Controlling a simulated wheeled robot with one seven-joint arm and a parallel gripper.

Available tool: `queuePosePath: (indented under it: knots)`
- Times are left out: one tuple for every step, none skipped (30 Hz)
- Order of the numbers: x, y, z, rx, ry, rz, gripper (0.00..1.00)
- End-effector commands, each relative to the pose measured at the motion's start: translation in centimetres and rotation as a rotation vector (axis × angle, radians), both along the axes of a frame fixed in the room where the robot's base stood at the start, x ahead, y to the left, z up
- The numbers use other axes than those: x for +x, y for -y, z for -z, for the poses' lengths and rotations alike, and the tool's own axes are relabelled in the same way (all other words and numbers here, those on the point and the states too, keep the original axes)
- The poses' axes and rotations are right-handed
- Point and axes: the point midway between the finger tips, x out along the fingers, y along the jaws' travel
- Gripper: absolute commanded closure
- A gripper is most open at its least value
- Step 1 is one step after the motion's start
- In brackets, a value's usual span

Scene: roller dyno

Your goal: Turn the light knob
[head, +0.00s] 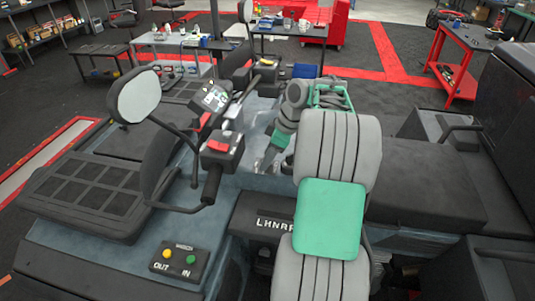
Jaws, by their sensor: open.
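A quad bike fills the middle of the head view. Its near handlebar (212,185) carries a black control box (222,150) with a red switch on top. A small lit display (214,97) sits at the middle of the handlebars. I cannot clearly pick out which part is the light knob. My gripper (271,152) is open, over the quad's body to the right of the control box and apart from it. Its fingertips are small and partly hidden by my own grey and green arm. I see nothing held in it.
A round mirror (136,95) on a thin stalk stands left of the control box. The black seat (420,180) lies to the right. Workbenches and a red trolley (464,58) stand behind.

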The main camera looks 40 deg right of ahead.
Motion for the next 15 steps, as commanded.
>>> queuePosePath:
  knots:
    - [-0.1, 0.3, -0.8, -0.002, 0.003, 0.002, 0.49]
    - [-0.2, 0.5, -1.3, -0.003, 0.004, 0.002, 0.49]
    - [-0.5, 0.6, -2.0, -0.003, 0.003, 0.002, 0.49]
    - [-0.7, 0.8, -2.6, -0.004, 0.003, 0.001, 0.49]
    - [-0.8, 1.0, -3.4, -0.004, 0.003, 0.003, 0.49]
    - [-1.1, 1.3, -4.2, -0.003, 0.003, 0.002, 0.49]
    - [-1.3, 1.4, -4.8, -0.004, 0.003, 0.001, 0.49]
    - [-1.5, 1.5, -5.3, -0.004, 0.003, 0.001, 0.49]
    - [-1.6, 1.7, -6.0, -0.002, 0.002, 0.002, 0.49]
    - [-1.8, 1.8, -6.3, -0.002, 0.002, 0.0, 0.49]
    - [-1.9, 1.9, -6.6, -0.003, 0.001, 0.001, 0.49]
    - [-2.0, 1.9, -6.9, -0.002, 0.001, 0.0, 0.49]
    - [-2.0, 2.0, -7.1, -0.003, 0.001, -0.001, 0.49]
    - [-2.1, 2.0, -7.1, -0.003, 0.001, -0.001, 0.49]
    - [-2.1, 2.0, -7.1, -0.003, 0.0, 0.0, 0.49]
